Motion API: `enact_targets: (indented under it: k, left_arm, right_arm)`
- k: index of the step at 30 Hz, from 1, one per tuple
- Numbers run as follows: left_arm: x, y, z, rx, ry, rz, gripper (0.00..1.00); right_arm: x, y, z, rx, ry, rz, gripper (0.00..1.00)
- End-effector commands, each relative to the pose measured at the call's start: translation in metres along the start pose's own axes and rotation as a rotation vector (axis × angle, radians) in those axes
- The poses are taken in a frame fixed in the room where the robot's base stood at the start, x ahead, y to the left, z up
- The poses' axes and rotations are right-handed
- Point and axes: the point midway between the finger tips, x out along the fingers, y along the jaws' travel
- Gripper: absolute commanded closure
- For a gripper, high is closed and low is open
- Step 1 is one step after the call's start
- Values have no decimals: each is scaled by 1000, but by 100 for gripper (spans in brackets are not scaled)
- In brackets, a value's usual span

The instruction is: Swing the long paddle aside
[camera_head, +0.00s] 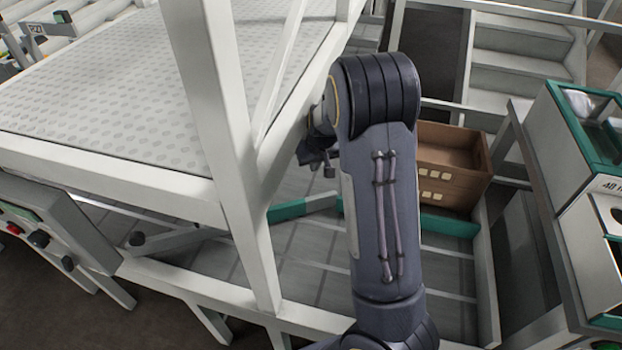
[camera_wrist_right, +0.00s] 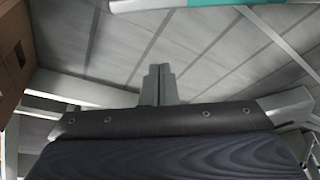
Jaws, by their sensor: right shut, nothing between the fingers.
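The long paddle shows in the head view as a low bar across the grey belt deck. It has a grey part (camera_head: 175,241) at left and a green part (camera_head: 304,207) towards the middle, partly hidden behind a white post and my right arm. My right gripper (camera_head: 328,168) is above the deck, beyond the post, partly hidden by its own wrist. In the right wrist view its fingers (camera_wrist_right: 159,84) are together with nothing between them. A green and pale bar (camera_wrist_right: 235,3) crosses the top of that view, apart from the fingers. My left gripper is not in view.
The white frame post (camera_head: 230,150) stands close left of my right arm. Brown crates (camera_head: 450,165) are stacked beyond it at right. A control box (camera_head: 50,228) is at lower left. Green-trimmed bins (camera_head: 590,130) stand at far right.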

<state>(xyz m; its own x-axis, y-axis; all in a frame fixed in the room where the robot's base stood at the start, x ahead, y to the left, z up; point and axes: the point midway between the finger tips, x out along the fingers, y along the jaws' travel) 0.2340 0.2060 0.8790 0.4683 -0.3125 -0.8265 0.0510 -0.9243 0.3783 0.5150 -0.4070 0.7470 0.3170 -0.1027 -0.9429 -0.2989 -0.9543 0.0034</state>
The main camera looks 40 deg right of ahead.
Motion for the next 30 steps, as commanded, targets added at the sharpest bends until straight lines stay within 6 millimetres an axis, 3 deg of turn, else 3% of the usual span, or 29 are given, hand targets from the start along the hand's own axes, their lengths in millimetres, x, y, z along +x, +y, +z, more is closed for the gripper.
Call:
enact_targets:
  k: [14, 15, 21, 30]
  left_arm:
    - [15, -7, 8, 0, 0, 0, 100]
    - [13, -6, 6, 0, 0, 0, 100]
    - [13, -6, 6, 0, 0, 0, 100]
    - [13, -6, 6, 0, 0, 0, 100]
  right_arm:
    - [97, 0, 3, 0, -6, -1, 100]
    - [88, -1, 10, 1, -3, -4, 100]
    - [79, -2, 33, 2, -3, -5, 100]
    - [77, -1, 40, 1, -2, -3, 100]
